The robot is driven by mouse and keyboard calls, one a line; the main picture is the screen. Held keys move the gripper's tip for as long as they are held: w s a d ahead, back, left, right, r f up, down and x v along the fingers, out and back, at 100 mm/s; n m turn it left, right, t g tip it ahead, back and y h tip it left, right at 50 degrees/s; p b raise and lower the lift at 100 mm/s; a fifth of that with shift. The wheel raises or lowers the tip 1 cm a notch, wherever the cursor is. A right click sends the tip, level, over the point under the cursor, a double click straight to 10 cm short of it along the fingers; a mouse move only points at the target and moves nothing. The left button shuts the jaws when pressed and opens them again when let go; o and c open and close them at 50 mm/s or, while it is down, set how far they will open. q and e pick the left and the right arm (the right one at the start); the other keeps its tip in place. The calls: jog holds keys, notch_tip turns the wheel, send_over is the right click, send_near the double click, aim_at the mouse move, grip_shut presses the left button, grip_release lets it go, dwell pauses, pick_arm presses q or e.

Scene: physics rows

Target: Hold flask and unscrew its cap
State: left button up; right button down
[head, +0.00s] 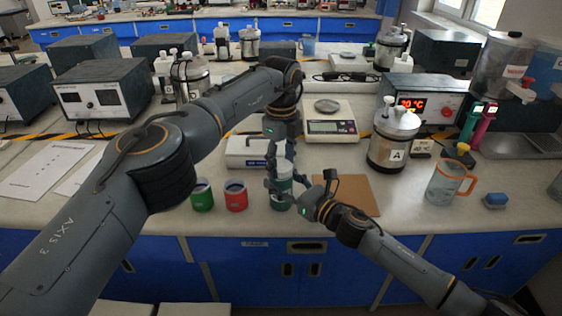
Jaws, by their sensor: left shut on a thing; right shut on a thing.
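The flask (281,202) stands upright near the front edge of the bench, its green body partly covered by fingers. My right gripper (284,188) comes in low from the right and is shut around the flask's body. My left gripper (280,163) points straight down from above and is shut at the flask's top. The cap is hidden between the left fingers, so I cannot tell whether it is loose or seated.
A green cup (202,196) and a red cup (236,197) stand just left of the flask. A brown board (345,194) lies to its right. Behind are a scale (331,127) and a canister marked A (394,140). An orange-handled jug (446,184) stands at right.

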aim_at(281, 165)
pick_arm(q)
jog(key=shift+n, duration=0.6)
jog(key=shift+r, duration=0.1)
jog(key=shift+r, duration=1)
jog(key=shift+r, duration=2)
pick_arm(e)
jog(key=shift+c, duration=1.9)
grip_release()
